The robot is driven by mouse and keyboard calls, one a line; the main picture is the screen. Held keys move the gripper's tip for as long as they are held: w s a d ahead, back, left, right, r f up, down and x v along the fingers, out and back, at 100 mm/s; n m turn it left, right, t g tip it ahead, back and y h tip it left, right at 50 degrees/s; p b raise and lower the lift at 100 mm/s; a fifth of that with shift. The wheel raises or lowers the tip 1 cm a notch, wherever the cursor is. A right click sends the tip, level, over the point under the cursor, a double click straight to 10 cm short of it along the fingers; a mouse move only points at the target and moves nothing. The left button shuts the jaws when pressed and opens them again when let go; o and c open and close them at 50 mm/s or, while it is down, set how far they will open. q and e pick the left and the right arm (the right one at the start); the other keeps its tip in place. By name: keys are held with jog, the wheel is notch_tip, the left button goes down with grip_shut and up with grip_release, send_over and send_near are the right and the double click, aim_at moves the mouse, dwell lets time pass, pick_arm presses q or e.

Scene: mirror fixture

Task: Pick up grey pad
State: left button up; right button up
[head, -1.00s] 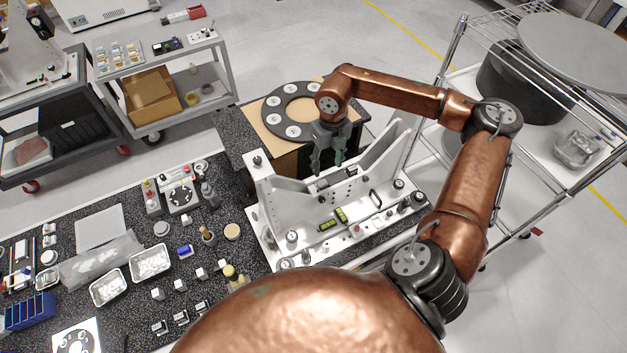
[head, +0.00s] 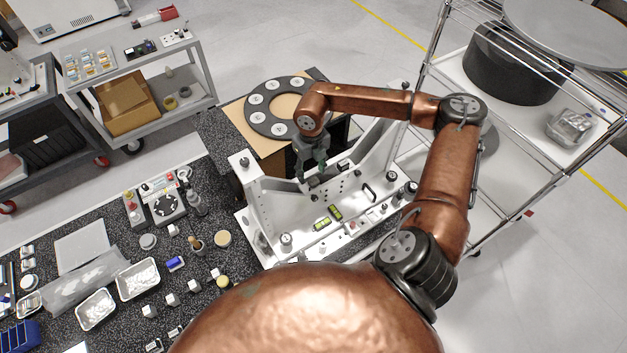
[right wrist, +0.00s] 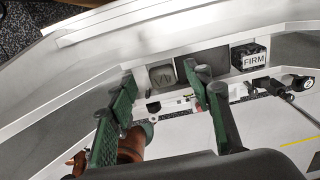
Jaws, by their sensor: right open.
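The grey pad (right wrist: 162,76) is a small grey block with a dark mark on its face. In the right wrist view it sits on the white fixture (right wrist: 110,35), left of a dark rectangular area. My right gripper (right wrist: 160,78) is open, its two green fingers on either side of the pad in the picture. I cannot tell whether they touch it. In the head view my right gripper (head: 312,172) points down at the white fixture (head: 249,205), between its upright walls. The pad is too small to make out surely there. My left gripper is not in view.
A black block marked FIRM (right wrist: 250,57) sits right of the pad. The fixture's tall white plates stand close around the right gripper. A dark ring (head: 257,99) lies behind it. Trays and small parts crowd the bench at left; a wire rack (head: 440,50) stands at right.

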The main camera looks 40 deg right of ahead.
jog(key=shift+s+d+f, duration=0.1)
jog(key=shift+f, duration=1.15)
jog(key=shift+c, duration=0.5)
jog(key=c, duration=1.1)
